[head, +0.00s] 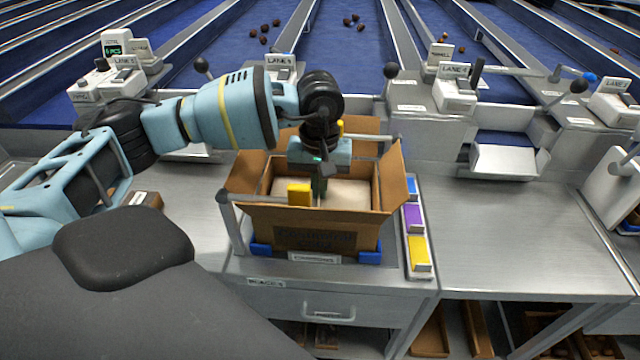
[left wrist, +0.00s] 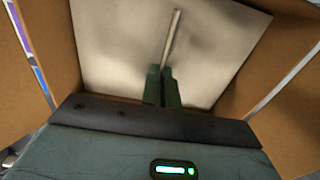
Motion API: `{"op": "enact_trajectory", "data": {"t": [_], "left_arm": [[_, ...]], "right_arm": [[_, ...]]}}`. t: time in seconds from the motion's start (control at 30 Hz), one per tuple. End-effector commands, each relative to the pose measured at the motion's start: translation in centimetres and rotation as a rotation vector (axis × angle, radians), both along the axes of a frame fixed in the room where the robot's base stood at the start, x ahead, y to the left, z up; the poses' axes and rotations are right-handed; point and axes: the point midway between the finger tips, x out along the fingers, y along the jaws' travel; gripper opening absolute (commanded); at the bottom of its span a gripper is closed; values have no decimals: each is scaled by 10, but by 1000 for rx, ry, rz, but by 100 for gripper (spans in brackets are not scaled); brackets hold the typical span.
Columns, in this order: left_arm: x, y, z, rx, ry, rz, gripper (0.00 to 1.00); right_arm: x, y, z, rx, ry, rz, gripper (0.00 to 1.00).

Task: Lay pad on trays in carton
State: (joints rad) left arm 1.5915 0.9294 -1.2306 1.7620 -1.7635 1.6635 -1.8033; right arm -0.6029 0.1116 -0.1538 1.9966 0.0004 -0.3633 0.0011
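The open carton (head: 315,240) stands on the metal bench with its flaps folded outward. A pale cream pad (head: 350,192) lies flat inside it, below the rim; it fills most of the left wrist view (left wrist: 105,50). A thin raised strip (left wrist: 173,35) runs along the pad's middle. My left gripper (head: 319,188) points down into the carton. Its two green fingers (left wrist: 162,88) are close together with the near end of the strip between them, so it looks shut on the pad. The trays are hidden, and I cannot tell whether the pad touches them. My right gripper is not in view.
The bench (head: 500,235) further right is clear.

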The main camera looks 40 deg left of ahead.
Motion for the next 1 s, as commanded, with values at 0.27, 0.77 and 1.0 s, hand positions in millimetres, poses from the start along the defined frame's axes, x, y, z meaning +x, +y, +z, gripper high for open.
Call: {"op": "enact_trajectory", "data": {"t": [0.27, 0.77, 1.0], "left_arm": [[0, 0, -2, 0, 0, 0, 0], [0, 0, -2, 0, 0, 0, 28], [0, 0, -2, 0, 0, 0, 42]], "right_arm": [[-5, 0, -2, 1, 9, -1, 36], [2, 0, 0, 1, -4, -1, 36], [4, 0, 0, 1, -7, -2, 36]]}}
